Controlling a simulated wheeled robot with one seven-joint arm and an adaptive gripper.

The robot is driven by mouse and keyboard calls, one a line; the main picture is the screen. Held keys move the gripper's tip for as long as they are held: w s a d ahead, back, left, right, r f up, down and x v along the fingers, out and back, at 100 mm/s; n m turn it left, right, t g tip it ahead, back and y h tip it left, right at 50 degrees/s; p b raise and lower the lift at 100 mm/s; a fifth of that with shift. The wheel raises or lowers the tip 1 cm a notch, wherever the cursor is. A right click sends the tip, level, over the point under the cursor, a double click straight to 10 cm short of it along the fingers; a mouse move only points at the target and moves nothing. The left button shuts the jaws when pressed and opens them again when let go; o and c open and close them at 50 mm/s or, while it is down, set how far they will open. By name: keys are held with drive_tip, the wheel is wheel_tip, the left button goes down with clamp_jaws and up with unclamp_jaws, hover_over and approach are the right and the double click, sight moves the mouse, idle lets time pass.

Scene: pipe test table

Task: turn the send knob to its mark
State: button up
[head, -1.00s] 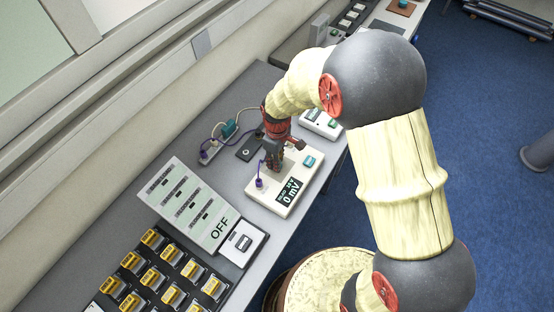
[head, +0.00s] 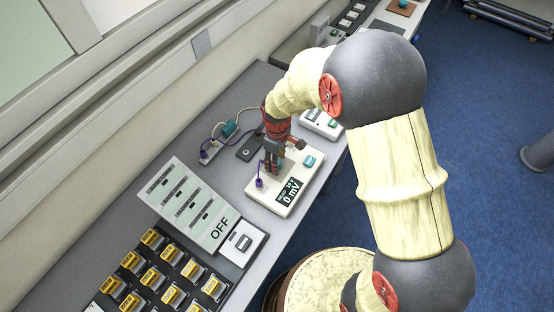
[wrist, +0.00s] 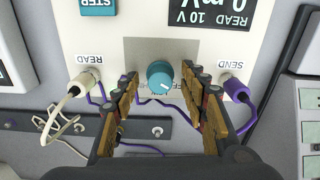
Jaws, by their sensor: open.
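A round teal knob (wrist: 160,74) with a white pointer line sits on a grey patch of a pale instrument box (wrist: 108,42) in the wrist view. The pointer line slants toward the lower right of that picture. My gripper (wrist: 160,84) is open, with one finger on each side of the knob and gaps between. Lettering below the knob is partly hidden, and I cannot make out a mark. In the head view my gripper (head: 271,172) is over the box (head: 312,172) and hides the knob. The display (head: 290,190) reads 0 mV.
A purple plug (wrist: 236,89) is in the SEND socket and a cream plug (wrist: 80,85) in the READ socket, both close beside my fingers. Purple cable runs under the fingers. A sloped OFF panel (head: 190,200) and a bank of yellow switches (head: 150,278) stand nearby.

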drive_tip(key=shift+r, duration=0.1)
wheel_tip(320, 180, up, 12)
idle(0.5)
idle(0.5)
drive_tip(key=s+d+r+m+t+b, duration=0.2)
drive_tip(key=s+d+r+m+b, duration=0.2)
drive_tip(key=s+d, duration=0.3)
drive_tip(key=s+d+r+m+t+b, duration=0.3)
drive_tip(key=s+d+r+m+b, duration=0.2)
drive_tip(key=s, duration=0.8)
wheel_tip(320, 180, up, 2)
drive_tip(key=shift+d+r+m+t, duration=0.1)
drive_tip(key=shift+d+m+t, duration=0.2)
drive_tip(key=shift+d+m, duration=0.85)
